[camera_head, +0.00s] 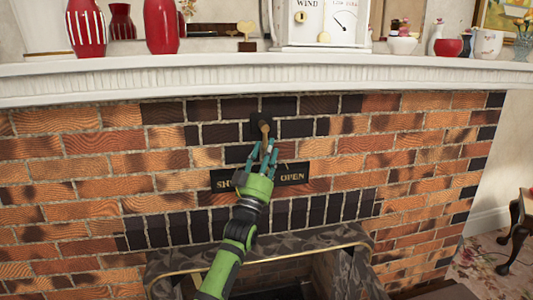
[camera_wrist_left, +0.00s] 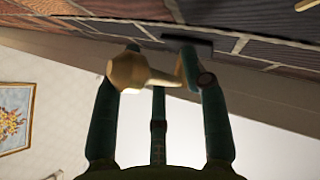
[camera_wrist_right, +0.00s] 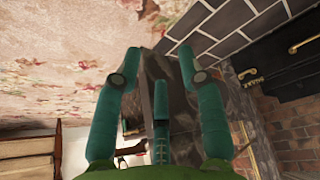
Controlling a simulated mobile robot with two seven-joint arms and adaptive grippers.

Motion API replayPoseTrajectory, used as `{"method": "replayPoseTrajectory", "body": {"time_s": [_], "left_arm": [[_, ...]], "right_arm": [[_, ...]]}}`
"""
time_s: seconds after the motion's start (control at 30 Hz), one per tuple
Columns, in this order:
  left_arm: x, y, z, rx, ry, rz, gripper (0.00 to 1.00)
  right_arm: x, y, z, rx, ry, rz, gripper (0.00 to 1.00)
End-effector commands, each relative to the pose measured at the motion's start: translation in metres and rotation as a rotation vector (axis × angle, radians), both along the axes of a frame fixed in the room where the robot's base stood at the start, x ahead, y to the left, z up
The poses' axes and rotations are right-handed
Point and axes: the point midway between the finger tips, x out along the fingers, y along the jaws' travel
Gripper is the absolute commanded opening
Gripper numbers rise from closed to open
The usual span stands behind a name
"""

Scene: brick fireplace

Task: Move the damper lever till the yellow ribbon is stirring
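The damper lever (camera_head: 264,127) ends in a brass knob and sticks out of a dark plate in the brick chimney front. My left gripper (camera_head: 262,152) is just below it in the head view, covering the middle of a black sign (camera_head: 295,175) whose letters read "SH" and "OPEN". In the left wrist view the knob (camera_wrist_left: 127,72) lies between or in front of the open fingers; contact cannot be told. I cannot pick out a yellow ribbon with certainty; a small yellow object (camera_head: 245,29) stands on the mantel. My right gripper (camera_wrist_right: 157,65) is open and empty.
The white mantel shelf (camera_head: 200,75) juts out above the lever. It carries red vases (camera_head: 161,27), a white box marked WIND (camera_head: 322,24) with a dial, and several small pots. The dark fireplace opening is below. A flowered carpet (camera_wrist_right: 70,60) shows in the right wrist view.

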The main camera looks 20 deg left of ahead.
Motion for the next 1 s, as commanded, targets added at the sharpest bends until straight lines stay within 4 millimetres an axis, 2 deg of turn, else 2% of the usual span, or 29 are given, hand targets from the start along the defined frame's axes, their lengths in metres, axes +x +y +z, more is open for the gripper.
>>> {"method": "replayPoseTrajectory", "body": {"time_s": [0.27,0.7,1.0], "left_arm": [[-0.006,-0.001,-0.007,0.0,0.003,-0.001,0.44],[-0.072,-0.004,-0.062,0.0,0.003,0.0,0.44],[-0.091,-0.005,-0.077,0.0,0.0,0.0,0.44]], "right_arm": [[-0.001,0.001,-0.001,0.001,0.001,0.002,0.4],[-0.001,0.0,0.0,0.0,0.0,0.001,0.4],[-0.001,0.0,0.0,0.0,0.0,0.001,0.4]]}}
